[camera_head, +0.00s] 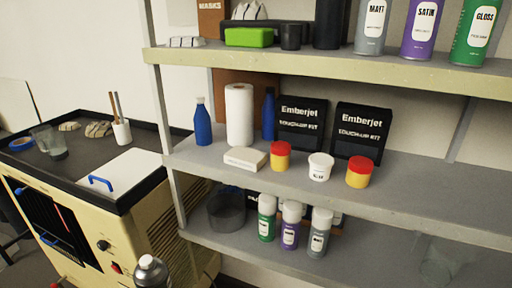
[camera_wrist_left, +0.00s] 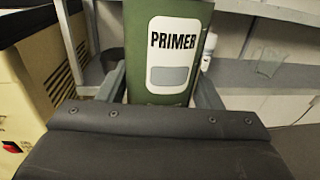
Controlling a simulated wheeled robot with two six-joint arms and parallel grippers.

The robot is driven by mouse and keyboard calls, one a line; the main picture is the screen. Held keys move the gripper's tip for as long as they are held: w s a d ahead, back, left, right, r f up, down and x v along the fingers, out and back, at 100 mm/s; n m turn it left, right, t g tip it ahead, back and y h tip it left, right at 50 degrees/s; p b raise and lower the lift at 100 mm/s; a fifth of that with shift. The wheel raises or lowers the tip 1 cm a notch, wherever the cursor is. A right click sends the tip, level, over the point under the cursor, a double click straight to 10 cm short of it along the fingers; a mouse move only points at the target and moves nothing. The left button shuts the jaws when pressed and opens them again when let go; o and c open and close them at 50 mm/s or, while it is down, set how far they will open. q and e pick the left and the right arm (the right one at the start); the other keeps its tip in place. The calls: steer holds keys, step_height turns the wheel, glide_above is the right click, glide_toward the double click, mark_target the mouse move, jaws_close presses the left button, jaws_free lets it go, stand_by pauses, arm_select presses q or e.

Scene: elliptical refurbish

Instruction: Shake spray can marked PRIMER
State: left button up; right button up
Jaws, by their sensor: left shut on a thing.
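A dark green spray can (camera_wrist_left: 178,25) with a white label reading PRIMER fills the upper middle of the left wrist view. My left gripper (camera_wrist_left: 162,92) is shut on this can, with a finger on each side of it. The can's top is cut off in that view. In the head view a rounded grey can top (camera_head: 151,268) shows at the bottom edge, left of the shelves; its label is out of sight, and I cannot tell for sure that it is the same can. My right gripper is in neither view.
The grey shelf unit (camera_head: 420,195) holds MATT, SATIN and GLOSS cans on top, jars and Emberjet boxes (camera_head: 302,122) in the middle, and several spray cans (camera_head: 290,225) below. A cream cabinet (camera_head: 150,215) with a dark top stands at left, close to the grey can top.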

mark_target(153, 285)
arm_select(q)
step_height(153, 285, down, 5)
steer(key=shift+r, duration=0.15)
step_height(153, 285, up, 9)
steer(key=shift+f, duration=0.1)
step_height(153, 285, down, 9)
step_height(153, 285, up, 9)
steer(key=shift+r, duration=0.1)
step_height(153, 285, down, 9)
steer(key=shift+f, duration=0.15)
step_height(153, 285, up, 9)
steer(key=shift+r, duration=0.2)
steer(key=shift+f, duration=0.1)
